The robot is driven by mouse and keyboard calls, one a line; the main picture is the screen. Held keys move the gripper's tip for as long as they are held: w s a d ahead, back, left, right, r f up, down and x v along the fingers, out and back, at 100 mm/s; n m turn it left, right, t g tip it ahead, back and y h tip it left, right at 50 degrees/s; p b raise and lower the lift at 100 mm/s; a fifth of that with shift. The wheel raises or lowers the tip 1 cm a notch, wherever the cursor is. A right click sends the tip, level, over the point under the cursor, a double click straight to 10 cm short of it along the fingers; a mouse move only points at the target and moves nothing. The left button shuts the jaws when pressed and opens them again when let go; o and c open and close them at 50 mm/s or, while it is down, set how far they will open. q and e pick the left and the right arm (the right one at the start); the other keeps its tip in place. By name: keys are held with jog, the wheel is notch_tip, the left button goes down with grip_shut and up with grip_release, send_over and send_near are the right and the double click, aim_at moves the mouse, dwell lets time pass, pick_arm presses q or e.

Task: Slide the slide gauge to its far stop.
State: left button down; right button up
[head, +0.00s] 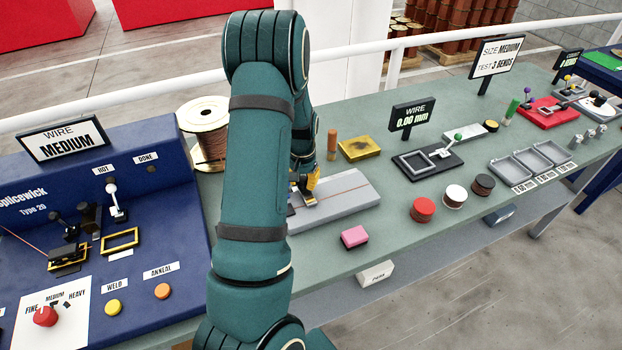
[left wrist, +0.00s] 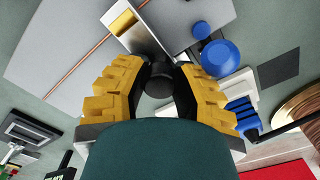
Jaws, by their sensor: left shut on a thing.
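The slide gauge appears to be the silver carriage with a yellow insert (left wrist: 122,24) and a dark round knob (left wrist: 160,78). It sits on a pale grey plate (head: 345,190) that has a copper-coloured line along it, near the plate's left end in the head view. My left gripper (head: 307,185) is low over that end, mostly hidden behind my own arm. In the left wrist view its yellow-padded fingers (left wrist: 160,88) are on both sides of the dark knob and shut on it. My right gripper is not in view.
The plate is bare to the right of the carriage. A pink block (head: 354,237) lies in front, a yellow block (head: 360,148) behind. A wire spool (head: 205,125) and blue console (head: 150,200) stand left. Coloured spools (head: 422,210) and a black fixture (head: 427,160) lie right.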

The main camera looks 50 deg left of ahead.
aim_at(303, 179)
pick_arm(q)
jog(key=c, duration=0.7)
grip_release()
notch_tip(303, 179, up, 12)
jog(key=shift+f, duration=0.1)
dwell(0.5)
